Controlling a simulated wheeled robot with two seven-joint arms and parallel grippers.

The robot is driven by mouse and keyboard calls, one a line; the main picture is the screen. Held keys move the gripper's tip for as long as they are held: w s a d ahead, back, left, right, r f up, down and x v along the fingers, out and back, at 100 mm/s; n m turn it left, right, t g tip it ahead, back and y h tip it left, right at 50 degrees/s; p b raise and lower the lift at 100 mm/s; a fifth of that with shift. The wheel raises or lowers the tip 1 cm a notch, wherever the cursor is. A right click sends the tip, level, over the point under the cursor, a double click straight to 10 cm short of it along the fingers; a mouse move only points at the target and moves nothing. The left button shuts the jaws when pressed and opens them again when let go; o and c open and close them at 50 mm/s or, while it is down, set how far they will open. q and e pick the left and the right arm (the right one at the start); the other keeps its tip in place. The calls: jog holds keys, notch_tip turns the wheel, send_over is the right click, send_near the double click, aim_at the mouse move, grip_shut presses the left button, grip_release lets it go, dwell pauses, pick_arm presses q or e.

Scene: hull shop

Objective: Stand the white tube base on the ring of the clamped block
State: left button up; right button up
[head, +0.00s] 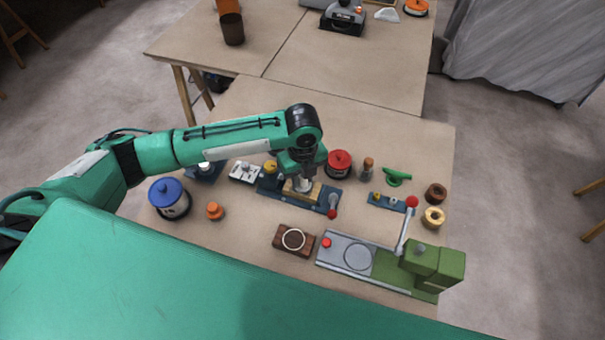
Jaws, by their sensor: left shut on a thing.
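My left gripper (301,173) comes down from above over the clamped block and is shut on the white tube base (303,184), of which only a small pale part shows below the fingers. The clamped block (314,193) is light wood and sits in a blue vise (323,206) with a red-knobbed handle. The tube base is at or just above the top of this block; I cannot tell if they touch. The ring on the block is hidden by the gripper and tube. My right gripper is not in view.
A dark brown block with a pale ring (280,239) lies in front of the vise. A green and grey machine with a lever (421,260) stands at right front. A red-lidded tin (339,162) is close behind the vise, a blue-lidded tin (169,197) at left.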

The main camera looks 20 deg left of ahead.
pick_arm(q)
jog(key=shift+f, duration=0.6)
jog(key=o, duration=0.7)
jog(key=shift+o, duration=0.2)
notch_tip(320, 180, up, 11)
jog(key=p, duration=1.1)
dwell(0.3)
